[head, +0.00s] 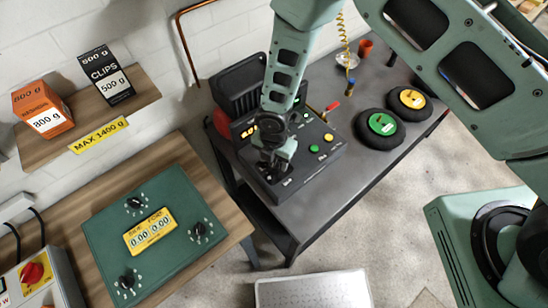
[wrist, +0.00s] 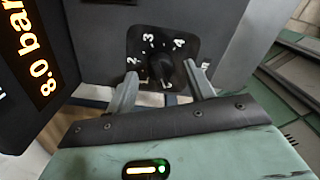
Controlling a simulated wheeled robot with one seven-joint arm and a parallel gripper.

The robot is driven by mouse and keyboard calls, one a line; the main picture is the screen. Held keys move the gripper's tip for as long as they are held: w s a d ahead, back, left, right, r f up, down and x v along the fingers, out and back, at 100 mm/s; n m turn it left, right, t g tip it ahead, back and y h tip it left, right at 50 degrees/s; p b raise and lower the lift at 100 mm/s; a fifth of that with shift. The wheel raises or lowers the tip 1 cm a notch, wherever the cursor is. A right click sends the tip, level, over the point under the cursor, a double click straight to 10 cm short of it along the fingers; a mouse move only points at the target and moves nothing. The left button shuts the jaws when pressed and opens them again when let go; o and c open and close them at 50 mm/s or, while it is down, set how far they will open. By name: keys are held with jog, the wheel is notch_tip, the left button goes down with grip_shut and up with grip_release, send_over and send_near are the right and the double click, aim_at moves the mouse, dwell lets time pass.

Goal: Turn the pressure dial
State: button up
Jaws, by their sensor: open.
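The pressure dial (wrist: 161,66) is a black knob on a dark square plate with white numbers, among them 2, 3 and 4. My gripper (wrist: 160,72) is open, with one finger on each side of the knob. I cannot tell whether the fingers touch it. In the head view my gripper (head: 275,160) points down at the front panel of the dark compressor (head: 310,150), and it hides most of the dial. An orange readout (wrist: 33,55) beside the dial shows a figure in bar, apparently 8.0. The knob's pointer is not clear.
The compressor stands on a grey bench (head: 345,105), with green and yellow buttons and a red-handled valve near my gripper. Two black discs (head: 380,128) lie to the right. A green panel with dials (head: 155,235) sits on a wooden table at left.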

jog(key=shift+f, duration=0.6)
jog(key=c, duration=1)
jog(key=shift+o, duration=0.2)
